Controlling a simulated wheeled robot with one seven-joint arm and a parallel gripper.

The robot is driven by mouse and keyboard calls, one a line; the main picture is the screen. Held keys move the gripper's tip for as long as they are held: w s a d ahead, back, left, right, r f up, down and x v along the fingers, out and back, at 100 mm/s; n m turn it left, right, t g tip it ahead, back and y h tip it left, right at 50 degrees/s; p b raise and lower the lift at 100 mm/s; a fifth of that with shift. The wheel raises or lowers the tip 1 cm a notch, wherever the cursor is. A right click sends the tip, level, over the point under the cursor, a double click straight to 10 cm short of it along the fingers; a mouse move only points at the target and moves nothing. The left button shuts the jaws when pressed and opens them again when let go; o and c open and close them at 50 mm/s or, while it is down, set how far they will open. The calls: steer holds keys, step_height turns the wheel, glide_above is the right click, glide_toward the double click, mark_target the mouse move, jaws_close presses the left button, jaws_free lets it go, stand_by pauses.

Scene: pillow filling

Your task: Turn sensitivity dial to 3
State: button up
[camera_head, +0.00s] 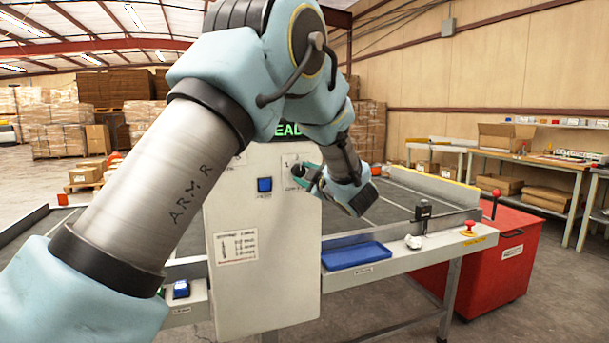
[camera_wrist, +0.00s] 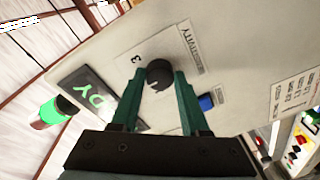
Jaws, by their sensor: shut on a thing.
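The sensitivity dial (camera_wrist: 159,75) is a round black knob on a pale panel, with a "SENSITIVITY" label and a "3" printed beside it in the wrist view. My gripper (camera_wrist: 160,80) has its two green fingers shut on the dial, one on each side. A light mark shows on the dial's face, but I cannot tell exactly which number it points to.
A blue button (camera_head: 265,184) is on the cabinet, left of my gripper. A green-lit display (camera_head: 290,130) is above. A red bin (camera_head: 500,262) stands beyond.

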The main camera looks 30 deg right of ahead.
jaws_close()
stand_by(0.3)
steer(key=m+p, duration=0.2)
steer(key=m, duration=0.4)
steer(key=shift+a+f+m+t+p, duration=0.1)
steer(key=shift+m+t+p, duration=0.2)
steer(key=shift+m+p, duration=0.1)
steer(key=m+h+p, duration=0.1)
steer(key=m+p, duration=0.1)
steer(key=m, duration=0.3)
steer(key=shift+a+f+m, duration=0.1)
steer(key=shift+f+m, duration=0.05)
steer(key=shift+m, duration=0.15)
steer(key=o, duration=0.6)
jaws_free()
